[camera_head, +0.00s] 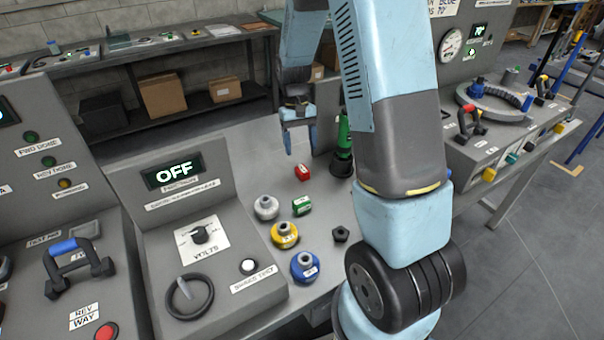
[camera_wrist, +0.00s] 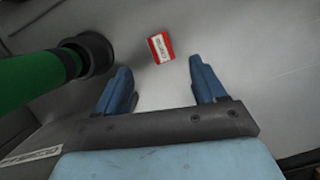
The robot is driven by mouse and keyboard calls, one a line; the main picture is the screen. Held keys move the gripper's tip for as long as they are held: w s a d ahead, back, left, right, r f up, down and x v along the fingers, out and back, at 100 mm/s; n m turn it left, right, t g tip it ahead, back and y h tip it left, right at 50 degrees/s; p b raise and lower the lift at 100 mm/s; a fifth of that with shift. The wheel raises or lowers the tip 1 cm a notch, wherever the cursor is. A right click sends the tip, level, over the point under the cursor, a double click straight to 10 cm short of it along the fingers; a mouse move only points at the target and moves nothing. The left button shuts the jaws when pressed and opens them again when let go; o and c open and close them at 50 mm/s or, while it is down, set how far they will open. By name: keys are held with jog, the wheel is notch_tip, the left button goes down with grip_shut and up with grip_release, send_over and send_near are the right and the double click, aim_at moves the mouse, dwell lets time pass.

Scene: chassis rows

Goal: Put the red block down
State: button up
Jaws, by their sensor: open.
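The red block (camera_head: 302,172) lies on the grey bench top, near its back, in the head view. In the wrist view the red block (camera_wrist: 161,47) shows a white label on its face and lies beyond the fingertips. My gripper (camera_head: 299,143) hangs above the bench, a little behind and above the block in the head view. In the wrist view my gripper (camera_wrist: 162,78) has its two blue fingers spread apart with nothing between them. The block is apart from both fingers.
A green and black cylinder (camera_head: 343,150) stands right of the block; it also shows in the wrist view (camera_wrist: 60,65). A green block (camera_head: 301,206), a white knob (camera_head: 266,208), a yellow knob (camera_head: 285,235), a blue knob (camera_head: 305,266) and a black nut (camera_head: 341,234) lie nearer.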

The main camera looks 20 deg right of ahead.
aim_at(303, 169)
jog(key=shift+x, duration=3.55)
jog(key=shift+c, duration=0.3)
grip_shut()
jog(key=shift+w+r, duration=0.1)
jog(key=shift+r, duration=0.5)
jog(key=r, duration=0.2)
jog(key=shift+s+r, duration=0.25)
jog(key=shift+r, duration=0.1)
jog(key=s+d+r, duration=0.6)
jog(key=s+r, duration=0.3)
jog(key=s, duration=0.3)
jog(key=shift+s, duration=0.15)
